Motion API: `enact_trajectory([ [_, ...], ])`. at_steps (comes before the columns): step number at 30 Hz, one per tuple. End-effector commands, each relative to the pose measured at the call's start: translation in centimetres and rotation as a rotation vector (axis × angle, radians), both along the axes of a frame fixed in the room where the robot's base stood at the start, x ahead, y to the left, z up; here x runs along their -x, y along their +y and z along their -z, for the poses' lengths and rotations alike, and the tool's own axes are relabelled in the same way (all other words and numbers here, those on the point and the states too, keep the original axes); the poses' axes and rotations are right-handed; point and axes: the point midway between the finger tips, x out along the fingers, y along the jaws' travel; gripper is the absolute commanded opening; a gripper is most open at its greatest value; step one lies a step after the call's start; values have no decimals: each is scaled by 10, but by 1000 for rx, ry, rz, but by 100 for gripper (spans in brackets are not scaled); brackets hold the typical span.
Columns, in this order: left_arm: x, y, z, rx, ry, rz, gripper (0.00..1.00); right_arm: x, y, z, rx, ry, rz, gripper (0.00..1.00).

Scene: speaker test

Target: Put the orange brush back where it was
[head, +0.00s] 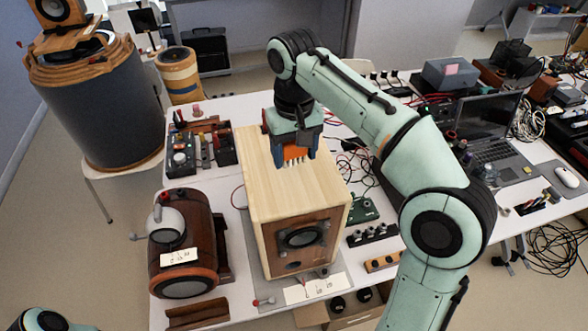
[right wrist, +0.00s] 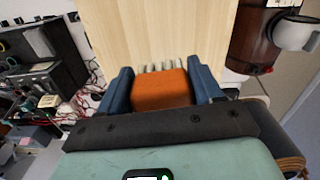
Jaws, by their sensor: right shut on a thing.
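The orange brush (head: 294,153) is in my right gripper (head: 294,156), above the top of a light wooden speaker box. Its pale bristles point down toward the wood; I cannot tell whether they touch it. In the right wrist view the brush (right wrist: 160,90) sits between the two blue fingers of my right gripper (right wrist: 165,88), which are shut on it. The wooden speaker (head: 285,200) stands upright on the white table and also fills the top of the right wrist view (right wrist: 150,30). My left gripper is out of view; only part of my left arm shows at the lower left.
A dark brown rounded speaker (head: 185,245) stands left of the wooden speaker. Behind it is a tool box (head: 200,150) with several tools. A laptop (head: 485,130), mouse (head: 566,177) and cables crowd the right table. A large grey drum (head: 100,105) stands at the far left.

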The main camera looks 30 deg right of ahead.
Motion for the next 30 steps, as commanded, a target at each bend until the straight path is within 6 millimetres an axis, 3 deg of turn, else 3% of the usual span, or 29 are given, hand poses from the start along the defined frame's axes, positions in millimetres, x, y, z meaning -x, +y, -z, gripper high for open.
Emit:
enact_trajectory([
  [6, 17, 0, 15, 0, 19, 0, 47, 2, 0, 33, -1, 4, 0, 27],
  [10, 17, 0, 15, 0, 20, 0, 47, 1, 0, 47, 0, 1, 0, 27],
  [27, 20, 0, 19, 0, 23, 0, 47, 1, 0, 58, -1, -1, 0, 27],
  [28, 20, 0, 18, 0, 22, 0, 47, 0, 0, 57, -1, -1, 0, 72],
  [30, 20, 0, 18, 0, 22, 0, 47, 0, 0, 57, -1, -1, 0, 91],
])
